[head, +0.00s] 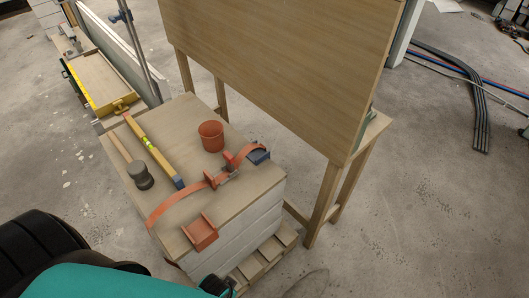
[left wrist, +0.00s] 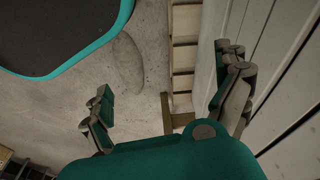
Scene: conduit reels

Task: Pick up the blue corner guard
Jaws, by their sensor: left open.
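The blue corner guard (head: 259,156) lies at the right edge of the wooden board top (head: 187,120) in the head view, close to the end of an orange strap (head: 165,205). It does not show in the left wrist view. My left gripper (left wrist: 168,103) is open in the left wrist view, with nothing between its fingers. It is low beside the white block stack and pallet, away from the guard. In the head view a dark part low in the picture may belong to it, but I cannot tell. My right gripper is not in view.
An orange-red corner guard (head: 201,232) sits at the board's front edge. A red cup (head: 211,136), a mallet (head: 137,169) and a yellow level (head: 154,152) share the top. A large wooden panel (head: 290,60) stands behind. The floor at right is mostly clear.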

